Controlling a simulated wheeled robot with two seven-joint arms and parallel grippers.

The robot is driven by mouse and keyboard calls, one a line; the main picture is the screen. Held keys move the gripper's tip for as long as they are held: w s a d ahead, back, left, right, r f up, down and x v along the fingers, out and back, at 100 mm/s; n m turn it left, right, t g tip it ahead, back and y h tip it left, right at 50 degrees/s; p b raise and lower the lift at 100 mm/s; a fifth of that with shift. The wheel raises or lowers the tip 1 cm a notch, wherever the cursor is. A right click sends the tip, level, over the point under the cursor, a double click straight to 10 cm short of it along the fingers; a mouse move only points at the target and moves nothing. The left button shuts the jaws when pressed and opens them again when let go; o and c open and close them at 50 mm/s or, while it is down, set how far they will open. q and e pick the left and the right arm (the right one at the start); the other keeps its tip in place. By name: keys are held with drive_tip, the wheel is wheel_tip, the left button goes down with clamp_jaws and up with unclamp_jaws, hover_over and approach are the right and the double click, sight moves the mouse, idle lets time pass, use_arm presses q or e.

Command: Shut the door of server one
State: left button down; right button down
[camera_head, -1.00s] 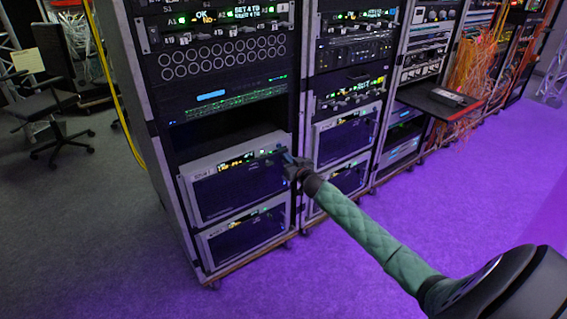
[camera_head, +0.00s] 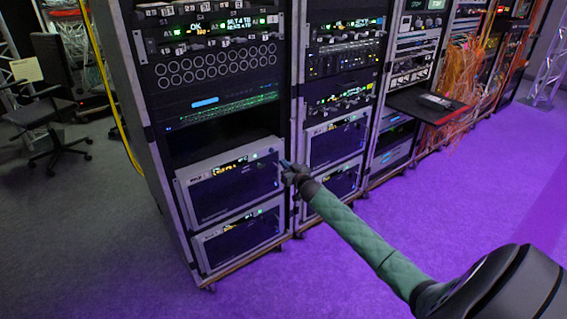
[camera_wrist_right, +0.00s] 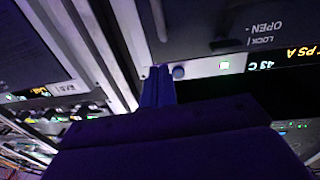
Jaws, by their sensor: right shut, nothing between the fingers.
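Two grey-framed server units with dark fronts sit low in the left rack: an upper one (camera_head: 232,188) and a lower one (camera_head: 240,237). I cannot read which is server one. The upper unit's front looks about flush with its frame. My right gripper (camera_head: 287,166) is shut and empty at that unit's upper right edge. In the right wrist view the gripper's fingertips (camera_wrist_right: 158,82) are by the edge of an upside-down dark panel (camera_wrist_right: 205,25) marked OPEN and LOCK, beside a small round knob (camera_wrist_right: 178,72). I cannot tell whether they touch. My left gripper is out of view.
A neighbouring rack (camera_head: 335,145) with similar units stands just right of the gripper. Further right, a dark shelf (camera_head: 425,105) juts out, and orange cables (camera_head: 465,75) hang beyond it. A chair (camera_head: 45,120) stands at far left. The floor in front is clear.

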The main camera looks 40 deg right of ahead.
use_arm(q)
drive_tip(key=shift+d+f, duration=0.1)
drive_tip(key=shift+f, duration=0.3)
use_arm(e)
drive_tip(key=s, duration=0.9)
drive_tip(key=shift+s+d+f, duration=0.15)
drive_tip(key=shift+d+f, duration=0.1)
drive_tip(key=shift+f, duration=0.15)
